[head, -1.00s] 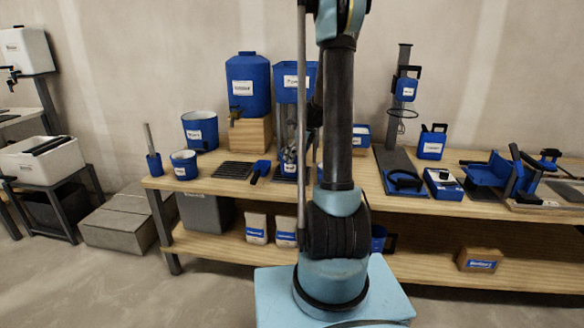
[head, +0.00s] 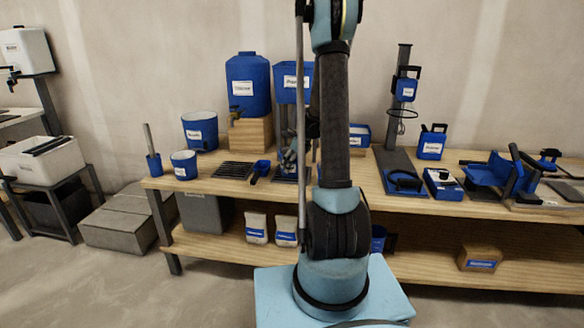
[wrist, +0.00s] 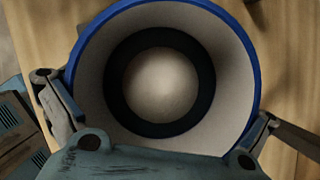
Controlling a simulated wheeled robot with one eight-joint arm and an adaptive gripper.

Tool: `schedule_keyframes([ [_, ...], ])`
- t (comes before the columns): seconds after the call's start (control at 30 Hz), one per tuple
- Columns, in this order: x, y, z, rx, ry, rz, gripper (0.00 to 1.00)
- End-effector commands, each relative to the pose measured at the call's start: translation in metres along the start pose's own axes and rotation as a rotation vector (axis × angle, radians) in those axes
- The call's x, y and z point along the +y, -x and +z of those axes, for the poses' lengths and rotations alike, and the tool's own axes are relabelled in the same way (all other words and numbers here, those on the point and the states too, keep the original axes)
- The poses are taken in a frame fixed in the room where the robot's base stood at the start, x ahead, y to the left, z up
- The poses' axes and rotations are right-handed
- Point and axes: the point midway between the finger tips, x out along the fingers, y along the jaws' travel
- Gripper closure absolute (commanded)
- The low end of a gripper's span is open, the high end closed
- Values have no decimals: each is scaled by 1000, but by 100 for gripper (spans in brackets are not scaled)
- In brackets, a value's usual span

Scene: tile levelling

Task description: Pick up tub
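A round tub (wrist: 225,75) with a blue rim and pale inside fills most of the wrist view. A dark ring with a pale round middle shows in its bottom. My gripper (wrist: 160,115) has its fingers spread wide, one at the tub's left side and one at its right; I cannot tell whether they touch it. The near part of the rim is hidden behind the gripper body. In the head view my gripper (head: 290,158) is low over the bench, below the blue hopper, partly behind my arm. The tub between its fingers cannot be made out there.
Blue tools crowd the right side.

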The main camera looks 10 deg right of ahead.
Motion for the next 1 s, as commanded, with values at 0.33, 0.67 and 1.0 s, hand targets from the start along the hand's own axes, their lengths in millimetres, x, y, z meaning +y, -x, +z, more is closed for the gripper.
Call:
schedule_keyframes([
  [0.33,1,-1,-1,2,1,1,72],
  [0.67,1,7,2,2,1,1,78],
  [1.0,6,33,11,1,1,1,83],
])
